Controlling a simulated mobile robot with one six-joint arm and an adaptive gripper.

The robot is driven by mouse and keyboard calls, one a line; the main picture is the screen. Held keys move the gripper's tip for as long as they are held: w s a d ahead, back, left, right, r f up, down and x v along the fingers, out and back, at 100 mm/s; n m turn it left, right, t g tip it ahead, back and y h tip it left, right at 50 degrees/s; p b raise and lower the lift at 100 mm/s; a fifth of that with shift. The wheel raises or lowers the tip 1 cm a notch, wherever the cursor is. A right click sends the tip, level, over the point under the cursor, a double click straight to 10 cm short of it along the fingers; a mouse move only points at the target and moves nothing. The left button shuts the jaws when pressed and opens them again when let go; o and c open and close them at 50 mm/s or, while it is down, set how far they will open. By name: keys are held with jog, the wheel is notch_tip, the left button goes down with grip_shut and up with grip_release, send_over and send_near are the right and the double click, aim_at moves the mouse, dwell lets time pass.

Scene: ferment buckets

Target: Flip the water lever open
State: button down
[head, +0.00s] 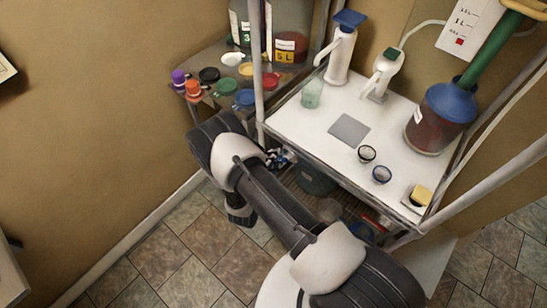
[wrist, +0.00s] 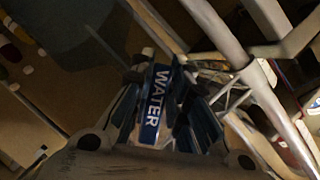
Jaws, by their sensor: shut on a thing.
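The water lever (wrist: 154,100) is a blue strip with white WATER lettering, seen in the wrist view. It lies between the dark fingers of my gripper (wrist: 167,108), which is shut on it. In the head view my gripper (head: 280,158) is small, beside the front edge of the white table near the frame post. My arm partly blocks that area, and I cannot make out the lever's angle there.
The white table (head: 310,130) holds a blue-lidded jar (head: 440,118), a white pump bottle (head: 341,52) and two small cups. A side shelf (head: 215,68) carries several coloured caps. Metal frame posts (head: 257,60) stand close to my gripper. Tiled floor (head: 175,245) lies open at left.

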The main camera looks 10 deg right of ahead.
jog(key=shift+s+d+f+n+g+b, duration=0.25)
jog(key=shift+s+f+n+g+b, duration=0.15)
jog(key=shift+n+g, duration=0.45)
jog(key=c, duration=1.5)
grip_release()
jog(key=shift+f+t, duration=0.1)
jog(key=shift+t, duration=0.15)
jog(key=v, duration=1.2)
jog(key=shift+a, duration=0.1)
jog(key=shift+w, duration=0.1)
